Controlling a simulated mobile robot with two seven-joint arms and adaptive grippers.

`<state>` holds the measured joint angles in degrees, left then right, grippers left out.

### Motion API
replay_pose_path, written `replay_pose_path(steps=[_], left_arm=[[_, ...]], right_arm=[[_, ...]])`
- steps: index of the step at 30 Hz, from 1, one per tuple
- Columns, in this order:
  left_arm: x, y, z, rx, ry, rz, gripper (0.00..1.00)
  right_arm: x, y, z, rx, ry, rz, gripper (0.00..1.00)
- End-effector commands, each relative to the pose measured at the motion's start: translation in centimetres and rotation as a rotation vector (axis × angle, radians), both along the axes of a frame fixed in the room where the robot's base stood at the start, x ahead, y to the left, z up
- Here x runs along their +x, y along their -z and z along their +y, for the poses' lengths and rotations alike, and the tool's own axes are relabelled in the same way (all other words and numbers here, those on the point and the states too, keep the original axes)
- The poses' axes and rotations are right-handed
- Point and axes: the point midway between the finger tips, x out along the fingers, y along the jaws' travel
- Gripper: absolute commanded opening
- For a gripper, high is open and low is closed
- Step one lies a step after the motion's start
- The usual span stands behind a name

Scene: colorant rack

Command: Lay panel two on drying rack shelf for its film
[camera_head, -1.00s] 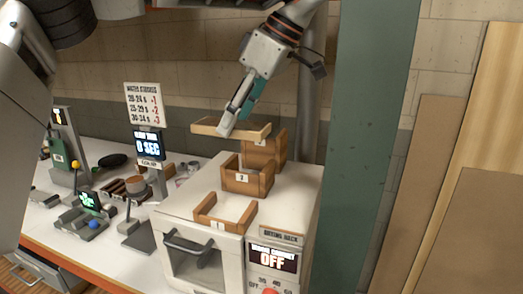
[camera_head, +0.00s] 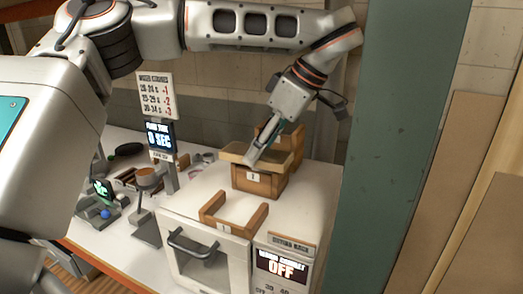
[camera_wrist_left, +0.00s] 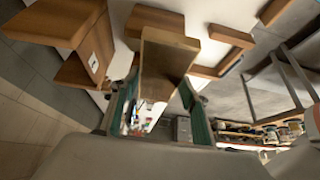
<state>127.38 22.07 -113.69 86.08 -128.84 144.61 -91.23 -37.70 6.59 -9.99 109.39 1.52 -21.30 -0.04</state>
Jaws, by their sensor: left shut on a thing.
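My left gripper (camera_head: 256,157) is shut on a thin tan wooden panel (camera_head: 235,153). The panel lies roughly flat over the middle wooden shelf holder (camera_head: 262,186) on the white drying rack (camera_head: 190,190); I cannot tell whether it touches the holder. In the left wrist view the panel (camera_wrist_left: 160,60) sticks out from between the teal finger pads. The label on the middle holder is too small to read surely. My right gripper is not in view.
An empty front holder (camera_head: 212,207) and a back holder (camera_head: 293,140) flank the middle one. A display reading OFF (camera_head: 282,267) is at the rack's front. A green post (camera_head: 400,130) stands close on the right. Stands and small items crowd the bench left.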

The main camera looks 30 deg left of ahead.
Motion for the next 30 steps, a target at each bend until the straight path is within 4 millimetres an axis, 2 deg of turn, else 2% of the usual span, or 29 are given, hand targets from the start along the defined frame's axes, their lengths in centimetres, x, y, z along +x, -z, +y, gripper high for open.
replay_pose_path(steps=[3,14,15,17,26,30], left_arm=[[0.00,0.90,-0.02,-0.001,0.001,0.000,0.22],[0.03,1.16,0.00,0.000,0.001,-0.002,0.22],[0.04,1.20,0.00,0.000,0.000,-0.002,0.50],[0.04,1.19,0.00,0.000,0.000,-0.002,0.61],[0.03,1.14,0.00,0.000,0.000,-0.002,0.61],[0.05,0.46,-0.24,0.000,0.001,-0.004,0.61]], right_arm=[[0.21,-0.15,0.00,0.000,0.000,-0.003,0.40],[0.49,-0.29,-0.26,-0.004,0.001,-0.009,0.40],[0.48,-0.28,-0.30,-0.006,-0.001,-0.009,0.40],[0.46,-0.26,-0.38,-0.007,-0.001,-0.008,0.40],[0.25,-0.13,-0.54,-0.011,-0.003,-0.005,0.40],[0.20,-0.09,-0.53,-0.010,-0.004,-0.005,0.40]])
